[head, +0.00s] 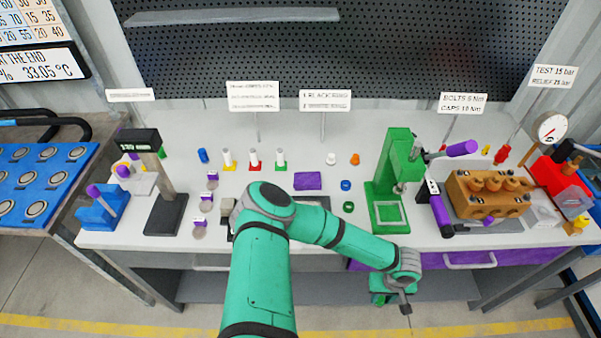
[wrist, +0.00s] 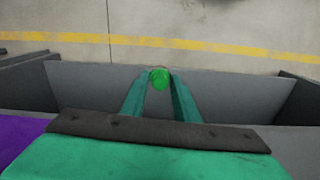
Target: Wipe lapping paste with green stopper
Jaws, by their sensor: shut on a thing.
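My gripper (wrist: 160,86) is shut on a small rounded green piece (wrist: 159,76), which looks like the green stopper. Its tip shows between the two green fingers in the wrist view. In the head view my gripper hangs in front of the bench's front edge, low and right of centre, and the piece cannot be made out there. I cannot tell lapping paste for certain. Several small round discs with purple tops (head: 206,196) stand in a column on the bench, left of my arm. A purple cloth-like square (head: 307,181) lies at the bench's middle.
The white bench (head: 330,228) carries a green press (head: 390,185), a brown pump block (head: 490,193), a grey stand (head: 165,210) and a blue holder (head: 103,208). White posts with yellow, red and green bases (head: 254,160) stand at the back. The floor (head: 90,290) in front is clear.

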